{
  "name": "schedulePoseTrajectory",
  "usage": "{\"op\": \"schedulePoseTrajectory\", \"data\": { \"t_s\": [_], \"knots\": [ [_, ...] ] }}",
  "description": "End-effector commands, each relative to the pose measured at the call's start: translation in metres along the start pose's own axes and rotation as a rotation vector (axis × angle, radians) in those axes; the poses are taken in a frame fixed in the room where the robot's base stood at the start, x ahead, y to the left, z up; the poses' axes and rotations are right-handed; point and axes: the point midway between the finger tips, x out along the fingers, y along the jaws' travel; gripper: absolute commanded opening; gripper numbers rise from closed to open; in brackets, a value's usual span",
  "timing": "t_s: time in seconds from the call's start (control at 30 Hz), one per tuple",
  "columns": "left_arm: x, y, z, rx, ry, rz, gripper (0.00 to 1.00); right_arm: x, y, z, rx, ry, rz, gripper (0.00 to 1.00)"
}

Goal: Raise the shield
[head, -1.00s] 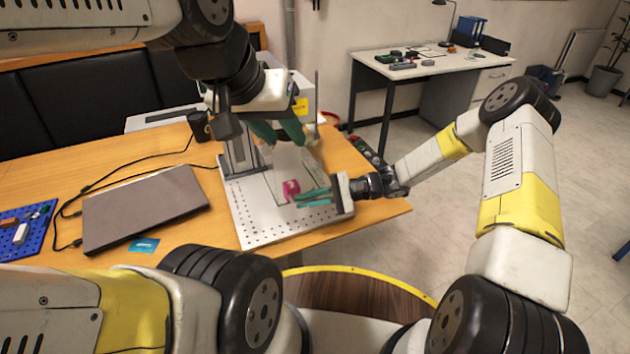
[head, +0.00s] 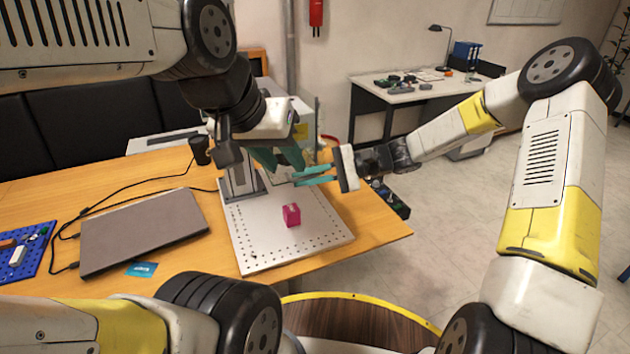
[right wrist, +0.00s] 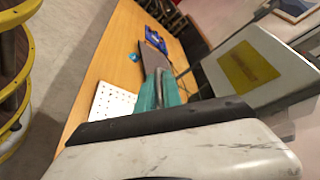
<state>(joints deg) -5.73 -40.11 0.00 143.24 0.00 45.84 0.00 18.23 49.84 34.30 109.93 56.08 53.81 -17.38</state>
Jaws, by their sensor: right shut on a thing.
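My right gripper (head: 300,176) is raised above the back of the perforated white plate (head: 290,240). In the right wrist view its teal fingers (right wrist: 160,92) are shut on a thin grey bar (right wrist: 158,86), which looks like the shield's handle. The shield's clear panel is hard to make out behind the fingers. A pink cube (head: 291,215) sits on the plate, uncovered in front. My left gripper (head: 278,158) hangs over the back of the plate beside the marker's column (head: 240,178), its fingers apart and seemingly empty.
A closed grey laptop (head: 145,230) lies left of the plate, with cables, a blue card (head: 141,269) and a blue pegboard (head: 25,250). A dark control box (head: 390,198) is at the table's right edge. A second desk (head: 430,90) stands behind.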

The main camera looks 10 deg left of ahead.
Motion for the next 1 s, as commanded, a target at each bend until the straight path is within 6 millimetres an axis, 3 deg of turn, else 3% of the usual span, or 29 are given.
{"op": "schedulePoseTrajectory", "data": {
  "t_s": [0.47,0.5,0.53,0.87,1.0],
  "knots": [
    [0.000,0.000,0.000,0.000,0.000,0.000,0.36,-0.003,-0.009,0.006,0.001,-0.001,-0.001,0.00],
    [0.000,0.000,0.000,0.000,0.000,0.000,0.36,-0.003,-0.009,0.006,0.001,-0.001,-0.001,0.14],
    [0.000,0.000,0.000,0.000,0.000,0.000,0.36,-0.003,-0.009,0.006,0.001,-0.001,-0.001,0.18],
    [0.000,0.000,0.000,0.000,0.000,0.000,0.36,-0.004,-0.009,0.005,0.000,0.000,-0.001,0.18],
    [0.000,0.000,0.000,0.000,0.000,0.000,0.36,-0.019,-0.009,0.005,0.000,0.003,-0.002,0.18]
  ]
}}
